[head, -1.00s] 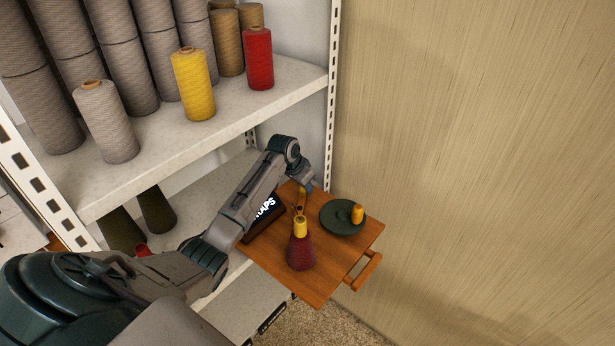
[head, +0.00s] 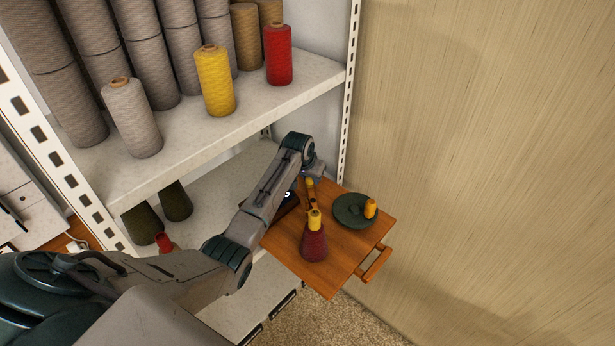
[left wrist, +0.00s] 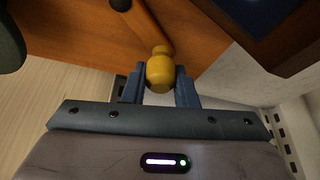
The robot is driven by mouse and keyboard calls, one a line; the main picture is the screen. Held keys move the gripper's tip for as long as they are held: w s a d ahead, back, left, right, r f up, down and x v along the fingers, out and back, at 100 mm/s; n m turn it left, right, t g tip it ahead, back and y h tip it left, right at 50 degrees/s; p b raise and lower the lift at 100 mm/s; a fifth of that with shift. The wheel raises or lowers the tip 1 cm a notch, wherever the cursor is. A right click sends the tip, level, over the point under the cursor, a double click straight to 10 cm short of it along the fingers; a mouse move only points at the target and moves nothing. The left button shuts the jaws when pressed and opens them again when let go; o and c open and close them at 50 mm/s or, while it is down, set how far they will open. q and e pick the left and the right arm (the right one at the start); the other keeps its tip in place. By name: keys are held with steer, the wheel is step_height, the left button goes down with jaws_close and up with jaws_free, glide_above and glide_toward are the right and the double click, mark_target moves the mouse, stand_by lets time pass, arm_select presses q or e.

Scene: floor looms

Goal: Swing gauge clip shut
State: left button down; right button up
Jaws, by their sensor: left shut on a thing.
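My left gripper (head: 314,174) is over the far side of a wooden tray board (head: 335,280). In the left wrist view its two blue fingers (left wrist: 160,88) are shut on a yellow knob (left wrist: 160,72). The knob sits at the end of a brown bar (left wrist: 148,25), which runs to a dark round pivot (left wrist: 120,4); I take this to be the gauge clip. In the head view the clip (head: 310,188) shows behind a dark red cone with a yellow top (head: 314,245). Whether the clip is closed cannot be told. My right gripper is not in view.
A dark green disc (head: 345,212) with a yellow knob lies on the board, right of the cone. A dark box (head: 285,207) is mostly hidden behind my arm. Yarn cones stand on the white shelf (head: 180,150) above. A wood panel (head: 480,150) closes off the right.

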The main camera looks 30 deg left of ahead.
arm_select(q)
steer(key=shift+a, duration=0.1)
steer(key=c, duration=1.1)
jaws_free()
steer(key=shift+c, duration=0.2)
steer(key=b+v, duration=0.1)
steer(key=v, duration=0.6)
steer(key=shift+r+b, duration=0.25)
steer(key=shift+b, duration=0.1)
steer(key=shift+s, duration=0.2)
